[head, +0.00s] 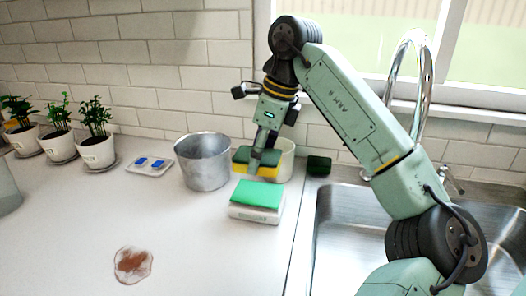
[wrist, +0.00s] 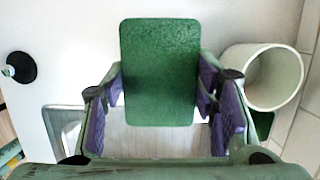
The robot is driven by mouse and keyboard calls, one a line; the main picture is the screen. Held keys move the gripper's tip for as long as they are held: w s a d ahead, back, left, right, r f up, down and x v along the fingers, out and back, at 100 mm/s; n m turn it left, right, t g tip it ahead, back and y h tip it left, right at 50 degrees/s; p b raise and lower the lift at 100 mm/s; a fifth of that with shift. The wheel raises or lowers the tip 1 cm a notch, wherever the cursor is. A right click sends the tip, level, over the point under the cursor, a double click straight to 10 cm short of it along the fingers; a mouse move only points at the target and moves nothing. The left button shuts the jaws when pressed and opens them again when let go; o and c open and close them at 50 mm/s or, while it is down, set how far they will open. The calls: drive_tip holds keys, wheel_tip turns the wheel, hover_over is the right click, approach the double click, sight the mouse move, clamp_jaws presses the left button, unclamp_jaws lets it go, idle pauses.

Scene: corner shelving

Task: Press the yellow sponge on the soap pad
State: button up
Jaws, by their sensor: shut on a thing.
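The yellow sponge (head: 241,165) has a green upper layer. My gripper (head: 264,162) is shut on it and holds it level above the counter. In the wrist view the sponge's green face (wrist: 160,70) shows between the purple-padded fingers, and its yellow side is hidden there. The soap pad (head: 256,195) is a bright green slab on a white base, on the counter left of the sink. In the head view the sponge appears just above and behind the pad, with a gap between them; I cannot tell how exactly they line up.
A grey metal pot (head: 203,163) stands left of the sponge. A white cylinder (head: 285,158) is close behind it and also shows in the wrist view (wrist: 262,78). A dark green block (head: 318,165) lies near the sink (head: 345,215). A brown stain (head: 133,263) marks the clear front counter.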

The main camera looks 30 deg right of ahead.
sight(257, 192)
drive_tip(key=shift+f+b, duration=2.35)
drive_tip(key=shift+f, duration=0.65)
drive_tip(key=shift+f+b, duration=0.8)
drive_tip(key=shift+f, duration=0.35)
idle(0.5)
drive_tip(key=shift+r, duration=0.1)
wheel_tip(257, 192, up, 7)
drive_tip(key=p, duration=0.5)
drive_tip(key=shift+p, duration=0.3)
drive_tip(key=shift+f, duration=0.2)
idle(0.6)
